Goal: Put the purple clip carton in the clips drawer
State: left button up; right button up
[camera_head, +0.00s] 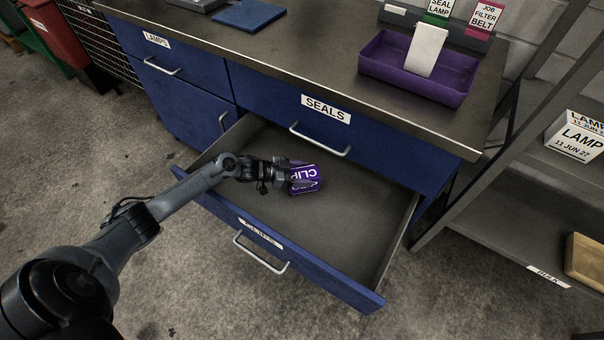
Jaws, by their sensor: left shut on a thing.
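The purple carton (305,180) with white "CLIP" lettering is held in my left gripper (289,176), which is shut on it. The carton is over the open lower drawer (350,222), toward its back left part. I cannot tell whether its underside touches the drawer floor. The drawer's front label (261,233) is seen at a steep angle and hard to read, and the drawer looks otherwise empty. My right gripper is not in view.
Above the open drawer is a shut drawer labelled SEALS (326,109). A purple tray (417,75) holding a white carton (426,49) stands on the worktop.

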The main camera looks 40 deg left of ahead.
pick_arm(q)
jog(key=shift+f, duration=0.2)
jog(key=o, duration=1.2)
jog(key=shift+c, duration=0.2)
jog(key=shift+r, duration=0.15)
jog(key=shift+r, duration=0.25)
jog(key=p+v, duration=0.9)
jog(key=v, duration=0.3)
jog(key=shift+f, duration=0.2)
